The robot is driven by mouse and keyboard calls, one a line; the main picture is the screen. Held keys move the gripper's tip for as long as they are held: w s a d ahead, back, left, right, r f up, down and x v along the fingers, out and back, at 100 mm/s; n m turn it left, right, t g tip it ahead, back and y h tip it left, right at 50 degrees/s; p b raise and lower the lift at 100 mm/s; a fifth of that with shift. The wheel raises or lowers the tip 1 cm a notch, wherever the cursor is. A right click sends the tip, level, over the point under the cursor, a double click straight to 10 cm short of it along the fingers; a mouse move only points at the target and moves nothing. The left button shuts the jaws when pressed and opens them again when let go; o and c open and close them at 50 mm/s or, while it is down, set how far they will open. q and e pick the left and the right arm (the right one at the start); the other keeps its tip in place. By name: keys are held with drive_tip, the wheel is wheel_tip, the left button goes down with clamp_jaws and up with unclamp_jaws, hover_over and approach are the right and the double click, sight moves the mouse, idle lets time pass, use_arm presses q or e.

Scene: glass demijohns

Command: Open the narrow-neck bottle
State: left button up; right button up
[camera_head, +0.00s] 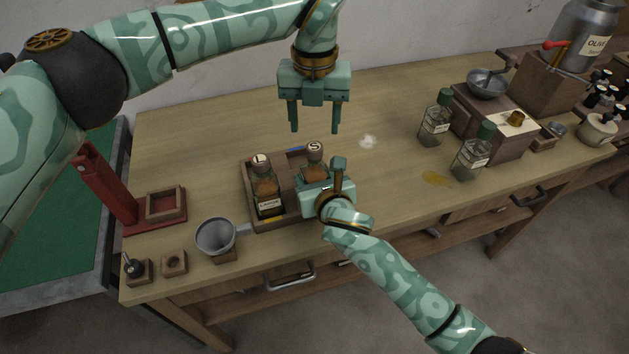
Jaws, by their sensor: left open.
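Two brown glass bottles stand upright in a wooden tray (285,223) near the middle of the bench. The left bottle (267,188) has a cap marked L and a pale label. The right bottle (316,168) has a cap marked S, and my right gripper hides its lower part. I cannot tell which has the narrower neck. Both caps are on. My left gripper (315,130) points down above and behind the S bottle, open and empty, its fingers apart. My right gripper (322,183) is at the S bottle's near side; its grip is hidden.
A metal funnel (215,235) stands at the front left, near small wooden blocks and a red stand (105,185).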

sight(314, 146)
use_arm(q)
wheel_tip(314, 146, up, 5)
drive_tip(key=n, duration=0.3)
wheel_tip(314, 146, down, 12)
drive_tip(key=c, duration=1.2)
drive_tip(key=shift+r, duration=0.2)
drive_tip(key=shift+r, duration=0.95)
drive_tip(key=shift+r, duration=0.1)
